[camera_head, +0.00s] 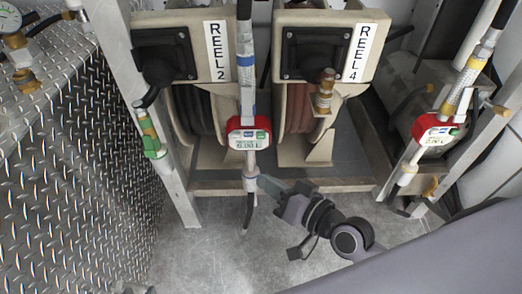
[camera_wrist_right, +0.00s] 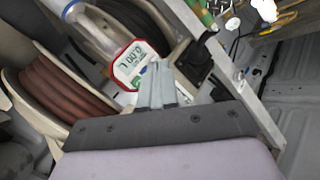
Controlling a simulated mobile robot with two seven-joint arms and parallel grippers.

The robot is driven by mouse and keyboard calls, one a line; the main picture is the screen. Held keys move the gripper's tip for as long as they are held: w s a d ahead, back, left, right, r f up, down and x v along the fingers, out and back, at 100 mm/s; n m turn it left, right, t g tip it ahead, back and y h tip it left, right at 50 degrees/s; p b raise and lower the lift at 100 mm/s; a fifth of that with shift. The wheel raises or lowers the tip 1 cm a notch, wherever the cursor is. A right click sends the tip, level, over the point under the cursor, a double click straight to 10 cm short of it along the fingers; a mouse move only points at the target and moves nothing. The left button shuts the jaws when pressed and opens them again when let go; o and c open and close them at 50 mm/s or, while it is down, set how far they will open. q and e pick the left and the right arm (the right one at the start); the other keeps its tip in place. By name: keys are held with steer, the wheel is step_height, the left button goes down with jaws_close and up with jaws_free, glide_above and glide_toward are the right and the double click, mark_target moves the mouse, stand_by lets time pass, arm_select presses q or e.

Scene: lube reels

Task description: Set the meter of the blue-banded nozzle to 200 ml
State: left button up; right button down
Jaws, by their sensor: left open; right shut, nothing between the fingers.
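The blue-banded nozzle hangs upright in front of the reels in the head view, with its blue band (camera_head: 246,61) above a red-framed meter (camera_head: 249,134). The meter display shows close up in the right wrist view (camera_wrist_right: 133,62) and appears to read 0.00 L. Part of a green button shows at its lower edge, partly hidden by my fingers. My right gripper (camera_head: 265,185) is shut and empty, its tips just below and right of the meter in the head view. In the right wrist view its fingertips (camera_wrist_right: 158,66) overlap the meter's edge; I cannot tell whether they touch. My left gripper is not in view.
A yellow-banded nozzle with a red meter (camera_head: 435,132) hangs at the right. Reel 2 (camera_head: 195,110) and reel 4 (camera_head: 296,110) stand behind. A metal post (camera_head: 150,110) and diamond-plate panel (camera_head: 75,170) are left. The floor in front is clear.

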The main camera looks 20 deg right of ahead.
mark_target(261, 135)
steer(key=shift+w+a+r, duration=0.15)
steer(key=shift+a+r, duration=0.05)
steer(key=shift+w, duration=0.1)
steer(key=w+d+b, duration=0.2)
steer(key=w, duration=0.6)
steer(key=shift+w+d, duration=0.15)
steer(key=shift+d, duration=0.1)
stand_by(0.8)
stand_by(1.0)
